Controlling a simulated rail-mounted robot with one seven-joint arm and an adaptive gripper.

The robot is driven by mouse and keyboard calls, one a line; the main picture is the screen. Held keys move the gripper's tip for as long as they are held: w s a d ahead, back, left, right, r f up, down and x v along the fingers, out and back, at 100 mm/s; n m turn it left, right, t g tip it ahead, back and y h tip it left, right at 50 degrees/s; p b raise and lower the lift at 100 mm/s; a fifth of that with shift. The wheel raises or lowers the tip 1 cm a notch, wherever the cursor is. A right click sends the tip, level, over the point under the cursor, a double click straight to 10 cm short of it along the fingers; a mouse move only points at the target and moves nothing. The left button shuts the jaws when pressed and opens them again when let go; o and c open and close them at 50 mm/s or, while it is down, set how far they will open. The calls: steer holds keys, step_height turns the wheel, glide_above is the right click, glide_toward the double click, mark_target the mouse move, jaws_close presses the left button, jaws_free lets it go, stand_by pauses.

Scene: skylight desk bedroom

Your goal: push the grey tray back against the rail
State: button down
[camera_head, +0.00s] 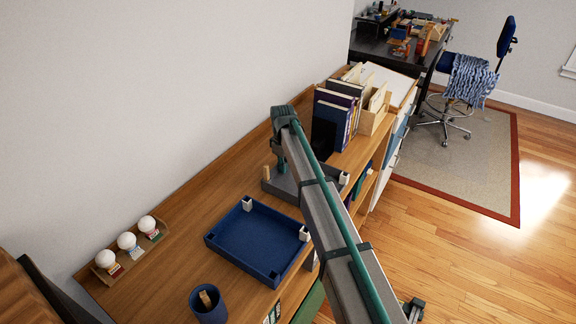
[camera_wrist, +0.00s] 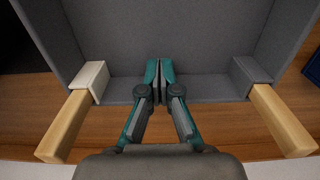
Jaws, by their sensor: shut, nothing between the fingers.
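The grey tray (camera_head: 283,192) lies on the wooden desk top, partly hidden behind my arm in the head view. In the wrist view the grey tray (camera_wrist: 205,35) fills the upper middle, its floor and side walls showing. My gripper (camera_wrist: 158,70) is shut and empty, its fingertips overlapping the tray's lower wall in the picture; I cannot tell if they touch it. A white clip (camera_wrist: 94,80) and a grey clip (camera_wrist: 251,74) sit at the tray's lower corners. Wooden bars (camera_wrist: 66,126) and (camera_wrist: 284,121) adjoin these clips. I cannot make out which part is the rail.
A blue tray (camera_head: 222,243) lies close in front of the grey tray. Books (camera_head: 333,116) and a wooden file holder (camera_head: 374,118) stand behind it. A blue cup (camera_head: 208,306) and a rack of white bulbs (camera_head: 128,241) are nearer. The wall runs along the left.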

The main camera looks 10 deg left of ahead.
steer(key=shift+a, duration=0.1)
steer(key=w+a+b, duration=0.1)
steer(key=w+a, duration=0.1)
steer(key=a, duration=0.3)
steer(key=w+a+b, duration=0.1)
steer(key=w+a, duration=0.1)
steer(key=a, duration=0.3)
steer(key=w+a+b, duration=0.1)
steer(key=w+a, duration=0.1)
steer(key=a, duration=0.4)
steer(key=shift+w, duration=0.3)
steer(key=shift+a, duration=0.4)
